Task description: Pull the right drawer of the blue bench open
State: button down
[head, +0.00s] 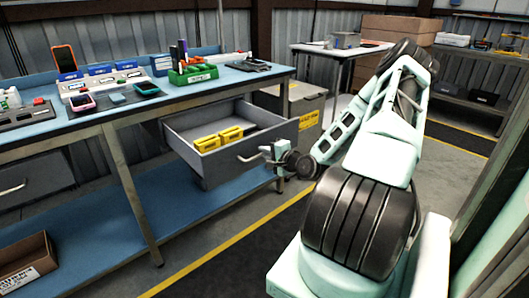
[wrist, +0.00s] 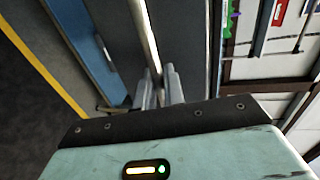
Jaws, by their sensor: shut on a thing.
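The blue bench (head: 60,136) stands at the left in the head view. In the wrist view the handle (wrist: 146,35) runs as a pale bar down between the two fingers (wrist: 160,84). The exact contact is small in the head view.
The left drawer (head: 35,183) is closed. A green caddy (head: 193,75), phones and trays stand on the bench top. A carton (head: 25,262) lies on the lower shelf. The floor in front, with a yellow line (head: 225,246), is clear.

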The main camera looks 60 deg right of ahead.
jog(key=c, duration=1.6)
grip_release()
jog(key=shift+c, duration=0.2)
jog(key=shift+s, duration=0.1)
jog(key=p+v, duration=0.1)
jog(key=v, duration=1.6)
jog(key=shift+s+p, duration=0.15)
jog(key=shift+p, duration=0.25)
